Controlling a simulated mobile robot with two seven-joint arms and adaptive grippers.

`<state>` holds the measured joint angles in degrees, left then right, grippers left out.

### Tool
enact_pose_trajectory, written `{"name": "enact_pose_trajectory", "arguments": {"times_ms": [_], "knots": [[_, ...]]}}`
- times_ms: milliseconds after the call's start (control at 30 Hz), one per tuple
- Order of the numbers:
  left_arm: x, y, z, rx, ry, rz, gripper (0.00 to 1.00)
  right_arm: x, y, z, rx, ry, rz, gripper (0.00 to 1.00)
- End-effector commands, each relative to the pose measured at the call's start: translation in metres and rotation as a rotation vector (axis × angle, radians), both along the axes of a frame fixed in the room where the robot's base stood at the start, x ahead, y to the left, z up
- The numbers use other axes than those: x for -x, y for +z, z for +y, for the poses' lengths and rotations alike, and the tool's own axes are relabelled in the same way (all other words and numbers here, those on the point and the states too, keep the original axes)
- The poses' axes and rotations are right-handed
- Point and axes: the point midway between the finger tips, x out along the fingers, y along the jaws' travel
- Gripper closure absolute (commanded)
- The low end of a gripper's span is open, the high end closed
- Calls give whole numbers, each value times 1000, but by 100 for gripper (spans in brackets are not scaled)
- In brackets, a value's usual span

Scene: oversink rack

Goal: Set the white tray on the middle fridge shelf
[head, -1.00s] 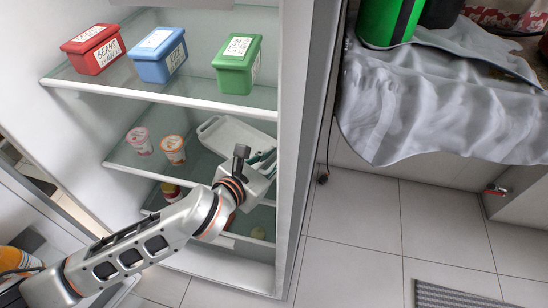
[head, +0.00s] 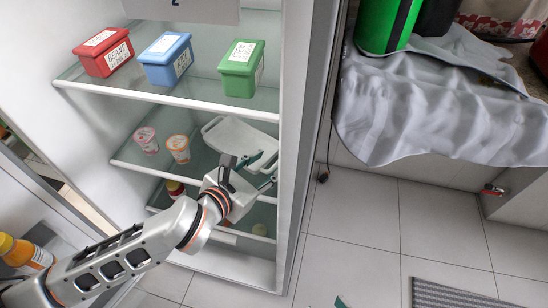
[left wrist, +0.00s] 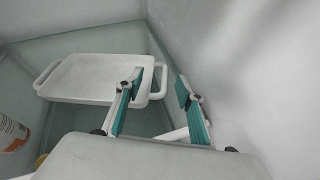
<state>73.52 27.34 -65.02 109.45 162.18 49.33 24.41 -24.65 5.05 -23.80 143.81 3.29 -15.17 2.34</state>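The white tray (head: 235,133) is inside the fridge at the level of the middle shelf (head: 140,171), toward its right side. In the left wrist view the tray (left wrist: 90,75) looks level, with a looped handle at each end. My left gripper (head: 262,172) is at the tray's near right end. In the left wrist view its teal-padded fingers (left wrist: 162,88) are apart, with the near handle beside the left finger; contact is unclear. Whether the tray fully rests on the shelf is hard to tell. Only teal tips of my right gripper (head: 341,301) seem to show at the bottom edge.
Two yogurt cups (head: 178,148) stand on the middle shelf, left of the tray. Red (head: 103,54), blue (head: 167,60) and green (head: 241,69) boxes stand on the shelf above. The fridge's right wall (left wrist: 245,80) is close to my left gripper.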

Motion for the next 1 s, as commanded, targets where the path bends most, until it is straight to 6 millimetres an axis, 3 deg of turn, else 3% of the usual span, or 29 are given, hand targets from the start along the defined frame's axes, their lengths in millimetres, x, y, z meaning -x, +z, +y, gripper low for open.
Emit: {"name": "enact_pose_trajectory", "arguments": {"times_ms": [33,300,767,867,1000], "knots": [[7,13,7,-1,0,-10,62,-4,7,-5,35,14,-22,60],[42,25,31,-1,0,-6,62,-9,8,-24,176,53,-49,60],[55,29,35,0,-6,-24,62,-8,4,-31,223,64,-47,60],[63,41,28,-2,-23,-116,62,-8,5,-30,219,62,-47,60],[85,76,19,-41,-42,-365,62,-8,5,-30,218,62,-48,60]]}}
